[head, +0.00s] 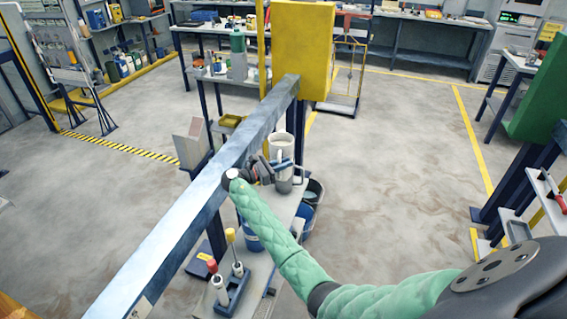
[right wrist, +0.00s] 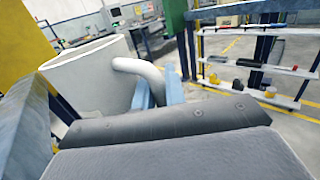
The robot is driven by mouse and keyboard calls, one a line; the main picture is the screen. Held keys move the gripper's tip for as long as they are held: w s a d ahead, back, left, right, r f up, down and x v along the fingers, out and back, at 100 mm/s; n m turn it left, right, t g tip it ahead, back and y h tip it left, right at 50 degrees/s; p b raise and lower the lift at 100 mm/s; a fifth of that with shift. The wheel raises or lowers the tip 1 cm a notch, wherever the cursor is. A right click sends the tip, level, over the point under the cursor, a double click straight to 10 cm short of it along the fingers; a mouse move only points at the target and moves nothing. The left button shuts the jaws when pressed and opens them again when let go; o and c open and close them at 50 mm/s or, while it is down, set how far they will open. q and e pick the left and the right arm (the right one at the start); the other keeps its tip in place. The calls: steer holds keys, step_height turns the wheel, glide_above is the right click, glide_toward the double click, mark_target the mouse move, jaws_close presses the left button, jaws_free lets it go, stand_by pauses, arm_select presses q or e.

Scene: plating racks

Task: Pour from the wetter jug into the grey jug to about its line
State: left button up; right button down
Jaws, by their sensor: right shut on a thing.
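A pale cream jug (head: 282,143) stands out above the narrow bench in the head view, roughly upright. In the right wrist view the same jug (right wrist: 88,80) fills the left side, with its round handle towards my fingers. My right gripper (head: 283,164) is shut on this jug's handle, its blue fingers (right wrist: 157,92) on either side of it. A small grey vessel (head: 284,185) shows just below the gripper; I cannot tell whether it is the grey jug. The jugs' contents, any line and which is wetter cannot be made out. My left gripper is not in view.
A long steel beam (head: 190,215) runs diagonally just left of the jug, up to a yellow block (head: 303,50). A holder with red and yellow-topped tools (head: 232,290) stands on the near bench. Dark tubs (head: 312,205) sit right of the bench. Open floor lies right.

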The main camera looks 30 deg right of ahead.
mark_target(285, 154)
steer(key=w+d+n+p, duration=0.1)
steer(key=w+d+r+n+y+p, duration=0.1)
steer(key=w, duration=0.1)
steer(key=shift+w+d, duration=0.1)
steer(key=shift+d, duration=0.05)
steer(key=shift+f+n+y, duration=0.45)
steer(key=shift+f+n, duration=0.1)
steer(key=shift+f, duration=0.8)
steer(key=shift+f+n+y, duration=0.45)
steer(key=shift+f+n, duration=0.1)
steer(key=shift+f, duration=0.8)
steer(key=shift+f+n, duration=0.2)
steer(key=shift+n, duration=0.1)
steer(key=shift+w+n+g+y, duration=0.1)
steer(key=shift+n+g+y, duration=0.2)
stand_by(0.4)
